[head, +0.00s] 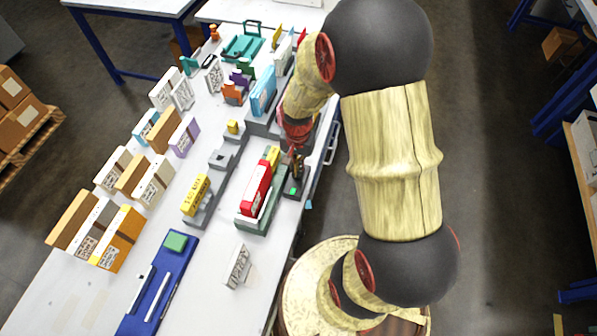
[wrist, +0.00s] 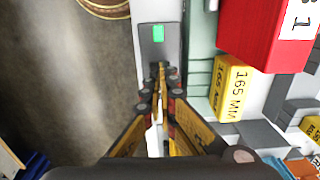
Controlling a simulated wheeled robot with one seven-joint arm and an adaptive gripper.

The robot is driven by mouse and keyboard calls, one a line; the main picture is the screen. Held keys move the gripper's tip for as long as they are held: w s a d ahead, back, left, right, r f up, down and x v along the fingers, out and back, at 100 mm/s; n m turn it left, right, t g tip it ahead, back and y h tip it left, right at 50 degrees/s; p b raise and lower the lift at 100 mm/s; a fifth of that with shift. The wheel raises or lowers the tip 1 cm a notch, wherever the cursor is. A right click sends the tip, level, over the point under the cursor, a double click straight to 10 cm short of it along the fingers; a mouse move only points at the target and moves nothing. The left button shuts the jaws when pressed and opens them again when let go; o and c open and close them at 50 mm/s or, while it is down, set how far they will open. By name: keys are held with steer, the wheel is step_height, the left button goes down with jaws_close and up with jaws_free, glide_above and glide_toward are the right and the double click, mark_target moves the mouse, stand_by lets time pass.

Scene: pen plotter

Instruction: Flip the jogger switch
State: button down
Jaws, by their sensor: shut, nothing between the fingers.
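A small dark grey box with a green patch, which looks like the jogger switch unit (head: 292,190), sits at the table's right edge in the head view. In the wrist view the same grey box (wrist: 146,48) is at top centre, with its green patch (wrist: 158,33) near its far end. My gripper (wrist: 158,72) is shut and empty, its fingertips over the near part of the box. I cannot tell whether they touch it. The fingers hide that part of the box, and no switch lever shows clearly. In the head view my gripper (head: 297,168) points down just behind the green patch.
A red block (head: 256,188) stands in a grey-green tray left of the box. A yellow block marked 165 MM (wrist: 231,88) is close to my fingers' right side. Several labelled boxes stand along the table's left. Floor lies open beyond the table's right edge.

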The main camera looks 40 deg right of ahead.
steer(key=shift+f+b, duration=0.75)
steer(key=shift+f, duration=0.45)
stand_by(0.7)
steer(key=shift+r, duration=0.1)
steer(key=shift+r+p, duration=2.85)
steer(key=shift+r, duration=0.6)
steer(key=shift+s, duration=0.1)
steer(key=s+a+n+g, duration=0.1)
steer(key=s+n, duration=0.1)
steer(key=s, duration=0.2)
step_height(320, 180, up, 14)
steer(key=n+t, duration=0.1)
steer(key=n, duration=0.4)
glide_above(298, 176)
steer(key=s+a, duration=0.6)
steer(key=s, duration=0.1)
steer(key=s+a+r+n+t+b, duration=0.1)
steer(key=s+a+r+t, duration=0.1)
steer(key=r, duration=0.5)
steer(key=s+a+r+n+t+b, duration=0.1)
steer(key=s+a+r+n+t, duration=0.1)
steer(key=r, duration=0.5)
steer(key=shift+s+a+r+t, duration=0.2)
steer(key=shift+s+a+t, duration=0.2)
steer(key=shift+a+t, duration=0.5)
